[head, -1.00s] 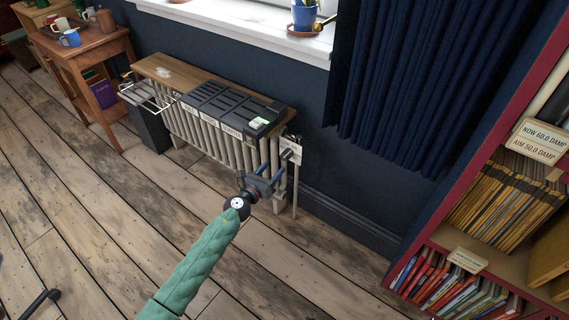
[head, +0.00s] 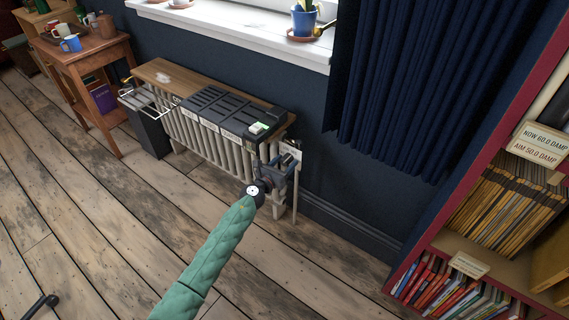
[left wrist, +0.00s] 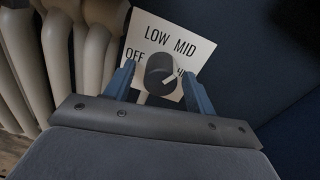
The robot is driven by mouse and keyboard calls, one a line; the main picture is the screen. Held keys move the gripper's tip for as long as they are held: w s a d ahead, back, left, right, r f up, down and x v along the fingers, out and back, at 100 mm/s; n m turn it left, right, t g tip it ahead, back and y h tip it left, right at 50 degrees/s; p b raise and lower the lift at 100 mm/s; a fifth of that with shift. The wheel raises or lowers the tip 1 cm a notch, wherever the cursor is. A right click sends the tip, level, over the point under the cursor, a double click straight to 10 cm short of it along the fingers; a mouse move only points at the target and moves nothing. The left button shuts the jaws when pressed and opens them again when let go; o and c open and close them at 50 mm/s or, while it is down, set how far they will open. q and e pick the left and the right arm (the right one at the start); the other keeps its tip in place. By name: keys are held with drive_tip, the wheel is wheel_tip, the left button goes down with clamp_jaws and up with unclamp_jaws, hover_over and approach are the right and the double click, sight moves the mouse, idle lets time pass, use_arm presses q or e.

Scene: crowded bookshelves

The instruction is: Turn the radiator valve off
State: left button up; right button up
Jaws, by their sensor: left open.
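The radiator (head: 215,145) stands under the window, with a white label plate (head: 291,150) at its right end. In the left wrist view the dark round valve knob (left wrist: 160,68) sits in front of the label (left wrist: 178,38), which reads LOW, MID and OFF, with another word partly hidden behind the knob. A pale mark on the knob slants toward the lower right. My left gripper (head: 281,164) is at the valve. In the left wrist view its open blue fingers (left wrist: 158,85) stand on either side of the knob; whether they touch it I cannot tell. My right gripper is not in view.
A wooden shelf with a dark tray (head: 222,108) tops the radiator. A dark bin (head: 148,130) stands at its left, then a small table (head: 90,60) with mugs. A navy curtain (head: 395,85) and a red bookcase (head: 470,200) are at the right.

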use_arm(q)
drive_tip(key=shift+c, duration=0.4)
drive_tip(key=c, duration=0.9)
